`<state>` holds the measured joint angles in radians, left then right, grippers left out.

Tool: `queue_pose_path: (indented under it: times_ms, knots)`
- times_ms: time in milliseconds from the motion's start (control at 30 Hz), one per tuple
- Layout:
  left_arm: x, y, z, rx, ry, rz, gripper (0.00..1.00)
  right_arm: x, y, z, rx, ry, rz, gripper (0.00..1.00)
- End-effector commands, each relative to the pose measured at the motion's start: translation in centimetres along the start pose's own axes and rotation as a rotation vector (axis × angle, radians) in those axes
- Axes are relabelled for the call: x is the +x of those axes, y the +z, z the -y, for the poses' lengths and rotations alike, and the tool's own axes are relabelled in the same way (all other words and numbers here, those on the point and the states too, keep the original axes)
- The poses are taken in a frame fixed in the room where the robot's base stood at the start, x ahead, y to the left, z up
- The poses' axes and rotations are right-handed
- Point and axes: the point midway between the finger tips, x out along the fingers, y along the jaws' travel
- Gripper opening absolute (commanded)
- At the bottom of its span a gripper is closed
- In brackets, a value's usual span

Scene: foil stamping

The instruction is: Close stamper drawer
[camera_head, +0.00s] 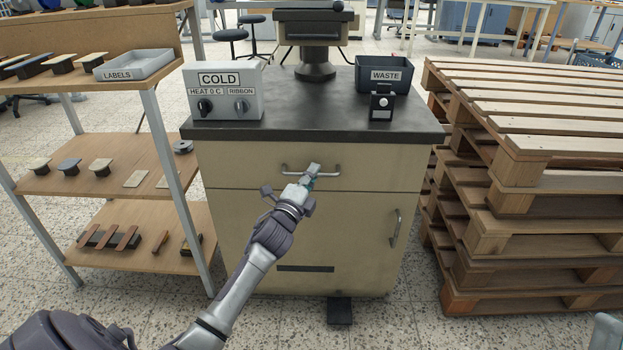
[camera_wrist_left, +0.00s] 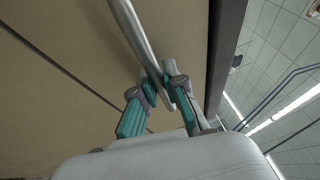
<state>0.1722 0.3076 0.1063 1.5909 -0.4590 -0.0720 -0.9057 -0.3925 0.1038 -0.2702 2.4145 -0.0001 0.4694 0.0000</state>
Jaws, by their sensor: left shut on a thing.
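The stamper drawer (camera_head: 370,168) is the wide beige front at the top of the cabinet, under the dark worktop. It looks flush or nearly flush with the cabinet body. Its metal bar handle (camera_head: 295,169) also shows in the left wrist view (camera_wrist_left: 137,38). My right gripper is not in view; only a pale piece shows at the lower right edge.
A shelf rack (camera_head: 155,100) with stamps and a labels tray (camera_head: 135,66) stands left. Stacked wooden pallets (camera_head: 520,147) stand close on the right. A control box (camera_head: 224,104) and waste bin (camera_head: 384,78) sit on top. A dark pedal (camera_head: 340,310) is on the floor.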

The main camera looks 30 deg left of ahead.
Motion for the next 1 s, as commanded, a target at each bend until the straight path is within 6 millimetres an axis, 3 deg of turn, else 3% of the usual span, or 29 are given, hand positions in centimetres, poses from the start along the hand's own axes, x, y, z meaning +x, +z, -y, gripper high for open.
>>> queue_pose_path:
  times_ms: [133,167,300,667,767,1000]
  knots:
    - [0.1,0.3,0.2,0.001,-0.002,0.006,0.00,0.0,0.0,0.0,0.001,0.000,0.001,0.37]
    - [0.1,0.3,0.2,0.001,-0.002,0.006,0.14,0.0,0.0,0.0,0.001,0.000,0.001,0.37]
    - [0.1,0.3,0.2,0.001,-0.002,0.006,0.37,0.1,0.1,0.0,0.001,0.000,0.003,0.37]
    - [-0.3,0.2,0.1,0.001,-0.002,0.004,0.37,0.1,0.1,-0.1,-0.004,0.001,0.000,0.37]
    - [-1.5,0.1,0.1,0.001,0.000,0.004,0.37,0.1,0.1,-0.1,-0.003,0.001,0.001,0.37]
    - [-6.5,0.1,0.0,0.001,0.001,0.004,0.37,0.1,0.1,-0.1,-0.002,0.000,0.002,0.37]
